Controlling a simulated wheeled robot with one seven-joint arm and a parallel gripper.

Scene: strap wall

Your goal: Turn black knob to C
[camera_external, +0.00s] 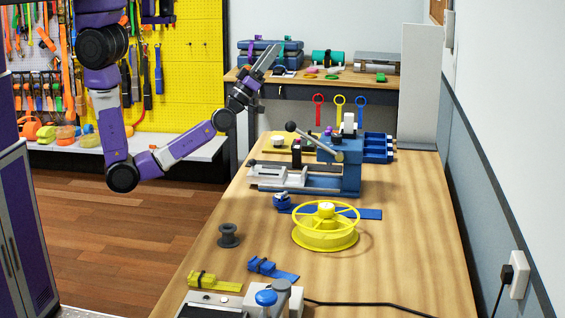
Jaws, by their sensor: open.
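My gripper (266,58) is raised above the far left part of the workbench (400,240), tilted up and to the right, open, and apart from everything on the bench. A blue and white strapping machine (338,178) stands on the bench, below and right of my gripper. A dark ball knob (291,126) sits on the end of its lever, and a small black block stands upright below that. I cannot tell which of these, if either, is the black knob of the task. No letter C is readable.
A yellow reel (325,228), a grey spool (228,236) and a grey device with a blue knob (266,298) stand on the bench. A black cable crosses the front right. The bench's right side is clear.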

